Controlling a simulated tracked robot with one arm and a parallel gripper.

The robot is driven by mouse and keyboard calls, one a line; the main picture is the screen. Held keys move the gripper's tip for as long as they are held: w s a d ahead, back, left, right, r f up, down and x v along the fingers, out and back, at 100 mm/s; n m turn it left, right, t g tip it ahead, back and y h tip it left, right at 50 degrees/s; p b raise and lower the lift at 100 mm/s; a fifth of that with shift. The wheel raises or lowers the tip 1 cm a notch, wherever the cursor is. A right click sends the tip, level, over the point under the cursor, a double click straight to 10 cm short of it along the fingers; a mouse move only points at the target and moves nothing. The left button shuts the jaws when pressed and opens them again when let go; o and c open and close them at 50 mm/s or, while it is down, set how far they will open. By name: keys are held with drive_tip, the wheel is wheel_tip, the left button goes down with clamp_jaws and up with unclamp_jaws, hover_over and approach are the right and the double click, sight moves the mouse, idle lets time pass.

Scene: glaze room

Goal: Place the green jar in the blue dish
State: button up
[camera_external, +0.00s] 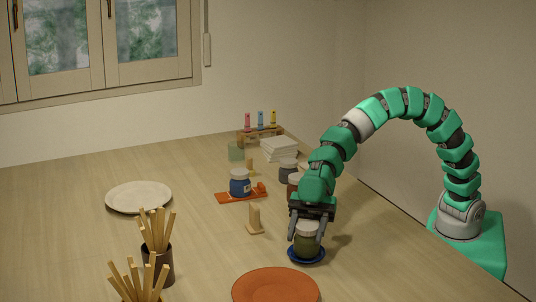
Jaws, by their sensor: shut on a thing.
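The green jar (307,243) has a pale lid and stands upright in the picture. My gripper (307,232) points down over it and is shut on it, with one finger on each side. The blue dish (293,255) is directly under the jar, and its rim shows around the jar's base. The jar appears to be in the dish or just above it; I cannot tell whether its base touches. The jar hides the middle of the dish.
An orange plate (275,287) lies in front of the dish. A small wooden stand (255,220) is to its left. A blue jar (240,183) stands on an orange board (228,196). Dark cups (157,266) of sticks and a white plate (139,197) are further left.

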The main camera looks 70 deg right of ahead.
drive_tip(key=shift+f+b, duration=0.45)
drive_tip(key=shift+b, duration=0.5)
drive_tip(key=o, duration=1.1)
drive_tip(key=shift+o, duration=0.2)
drive_tip(key=shift+r+p, duration=0.2)
drive_tip(key=shift+p, duration=0.15)
drive_tip(key=shift+r+p, duration=0.45)
drive_tip(key=shift+p, duration=0.35)
drive_tip(key=s+v, duration=0.1)
drive_tip(key=v, duration=1)
drive_tip(key=shift+w+d, duration=0.45)
drive_tip(key=shift+w, duration=0.05)
